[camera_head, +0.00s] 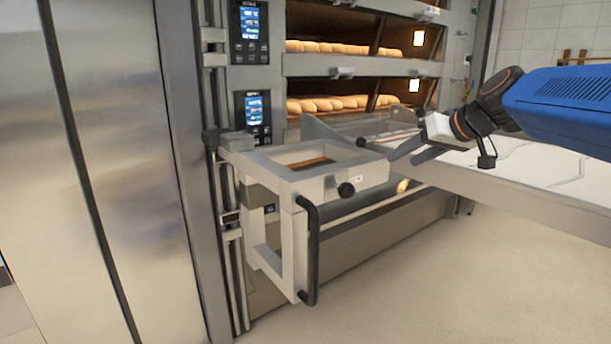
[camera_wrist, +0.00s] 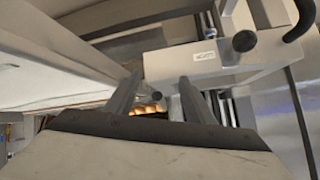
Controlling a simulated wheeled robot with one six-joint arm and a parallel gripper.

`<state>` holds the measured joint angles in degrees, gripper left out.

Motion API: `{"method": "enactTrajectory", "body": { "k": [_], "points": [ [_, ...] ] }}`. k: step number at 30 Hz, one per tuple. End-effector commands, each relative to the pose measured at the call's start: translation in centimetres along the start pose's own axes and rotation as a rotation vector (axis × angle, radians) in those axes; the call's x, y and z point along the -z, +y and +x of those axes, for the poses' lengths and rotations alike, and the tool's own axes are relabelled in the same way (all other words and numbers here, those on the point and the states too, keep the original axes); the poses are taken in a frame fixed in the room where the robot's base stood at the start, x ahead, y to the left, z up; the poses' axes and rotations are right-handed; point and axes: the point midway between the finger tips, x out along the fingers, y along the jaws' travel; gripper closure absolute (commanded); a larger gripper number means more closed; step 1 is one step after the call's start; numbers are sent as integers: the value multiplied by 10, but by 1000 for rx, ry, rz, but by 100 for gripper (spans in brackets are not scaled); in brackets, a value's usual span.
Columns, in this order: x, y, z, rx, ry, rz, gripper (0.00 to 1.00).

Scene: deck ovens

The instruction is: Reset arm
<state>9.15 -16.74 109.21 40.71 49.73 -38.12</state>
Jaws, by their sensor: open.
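My gripper (camera_head: 408,152) is at the right of the head view, beside the right end of a light grey frame (camera_head: 275,170) with a black knob (camera_head: 346,189) and a black handle (camera_head: 309,250). Its two fingers are apart with nothing held between them. In the wrist view, my gripper (camera_wrist: 160,100) shows both fingers spread, with the frame (camera_wrist: 195,62) and its knob (camera_wrist: 244,41) just beyond and to the right. I cannot tell whether a finger touches the frame.
The deck oven holds bread loaves (camera_head: 330,104) on two lit decks. A long pale loader surface (camera_head: 530,185) extends right beneath my arm. Control panels (camera_head: 250,32) sit left of the decks. A steel cabinet (camera_head: 90,150) stands at left. The floor (camera_head: 430,285) in front is clear.

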Motion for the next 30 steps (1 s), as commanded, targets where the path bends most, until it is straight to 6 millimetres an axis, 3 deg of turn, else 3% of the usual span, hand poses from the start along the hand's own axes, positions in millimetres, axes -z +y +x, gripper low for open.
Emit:
{"method": "enactTrajectory", "body": {
  "k": [1, 9, 18, 21, 24, 30],
  "points": [
    [-26, -8, -5, -12, -32, 6, 51],
    [-174, -24, -29, -121, -218, 62, 51],
    [-332, -16, -56, -283, -376, 104, 51],
    [-371, -10, -63, -330, -409, 112, 51],
    [-396, -6, -68, -365, -428, 117, 51],
    [-414, -2, -71, -390, -441, 121, 51]
  ]
}}
